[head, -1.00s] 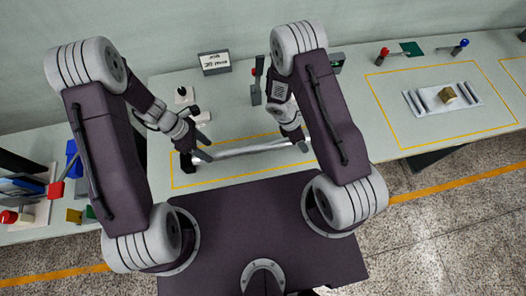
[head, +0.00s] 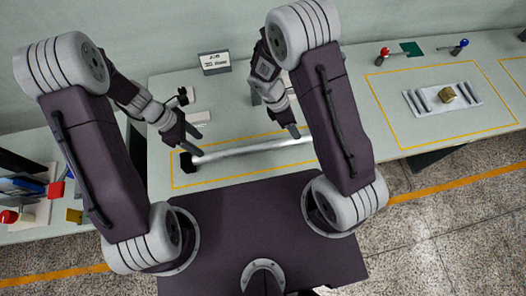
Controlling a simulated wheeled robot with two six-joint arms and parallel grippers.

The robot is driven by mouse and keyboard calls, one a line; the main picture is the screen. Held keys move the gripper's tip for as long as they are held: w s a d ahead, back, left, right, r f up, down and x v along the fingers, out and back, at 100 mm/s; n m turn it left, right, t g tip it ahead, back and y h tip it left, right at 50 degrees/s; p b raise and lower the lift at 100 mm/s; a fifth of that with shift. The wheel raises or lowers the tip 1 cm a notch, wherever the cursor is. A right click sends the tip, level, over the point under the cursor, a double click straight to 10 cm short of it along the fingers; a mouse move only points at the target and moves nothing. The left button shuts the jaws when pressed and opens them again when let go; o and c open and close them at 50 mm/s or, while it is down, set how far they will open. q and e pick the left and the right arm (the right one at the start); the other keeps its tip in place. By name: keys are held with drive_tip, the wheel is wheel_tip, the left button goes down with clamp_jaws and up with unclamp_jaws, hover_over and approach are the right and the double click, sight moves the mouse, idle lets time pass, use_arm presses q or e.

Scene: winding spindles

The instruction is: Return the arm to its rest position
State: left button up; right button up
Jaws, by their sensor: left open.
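A long silver rod (head: 255,149) lies across the yellow-outlined area of the table, its left end at a black block (head: 187,163). Its right end is hidden behind my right arm. My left gripper (head: 192,140) is open and empty, apart from the rod and above its left end. My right gripper (head: 294,132) is just above the rod near its right part in the picture; its fingers are small and dark, so its opening is unclear.
A sign block (head: 214,63) stands at the back. A white tray (head: 428,109) with a brown block (head: 447,95) lies at the right. Red (head: 385,51) and blue (head: 463,43) knobs stand behind it. Coloured blocks crowd the left table.

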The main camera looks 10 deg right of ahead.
drive_tip(key=shift+w+a+r, duration=0.1)
drive_tip(key=shift+a+r, duration=0.1)
drive_tip(key=shift+r, duration=0.3)
use_arm(q)
wheel_tip(320, 180, up, 7)
drive_tip(key=s+m+t+y+b, duration=0.1)
drive_tip(key=m+t+y+b, duration=0.1)
drive_tip(key=m, duration=0.3)
use_arm(e)
wheel_tip(320, 180, up, 7)
drive_tip(key=s+d+m+t+y, duration=0.1)
drive_tip(key=d+m+t+y, duration=0.15)
drive_tip(key=m, duration=0.35)
use_arm(q)
drive_tip(key=s+a+m+t+y, duration=0.1)
drive_tip(key=s+a+m, duration=0.3)
drive_tip(key=m, duration=0.9)
drive_tip(key=shift+s+a+r+y, duration=0.3)
drive_tip(key=shift+s+y, duration=0.3)
drive_tip(key=shift+s, duration=0.4)
use_arm(e)
drive_tip(key=s+a+m+y, duration=0.2)
drive_tip(key=s+m, duration=0.4)
drive_tip(key=m, duration=0.6)
drive_tip(key=shift+a+r+m, duration=0.25)
drive_tip(key=shift+a+m, duration=0.05)
drive_tip(key=shift+a, duration=0.35)
